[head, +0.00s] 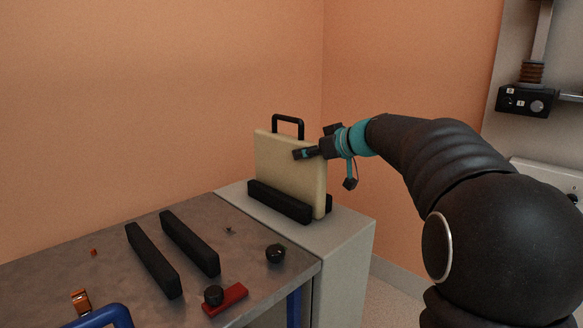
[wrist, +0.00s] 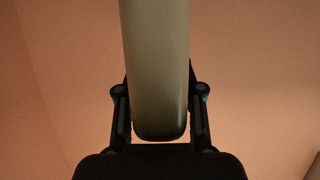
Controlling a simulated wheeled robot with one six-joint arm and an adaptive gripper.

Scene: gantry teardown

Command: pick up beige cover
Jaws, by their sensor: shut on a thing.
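The beige cover (head: 283,168) stands upright on its edge, with a black handle (head: 288,122) on top. Its lower part is between black rails on a pale grey cabinet in the head view. My gripper (head: 318,153) is at the cover's right edge. In the wrist view the cover (wrist: 156,70) runs down between the two fingers of my gripper (wrist: 160,100), one on each side, and the gripper is shut on it. The far part of the cover goes out of the wrist view at the top.
The pale grey cabinet (head: 344,240) adjoins a metal table (head: 70,263). On the table are two black bars (head: 153,261), a red block (head: 226,300) with a black knob, another black knob (head: 275,253) and a blue handle (head: 103,317). An orange wall is close behind.

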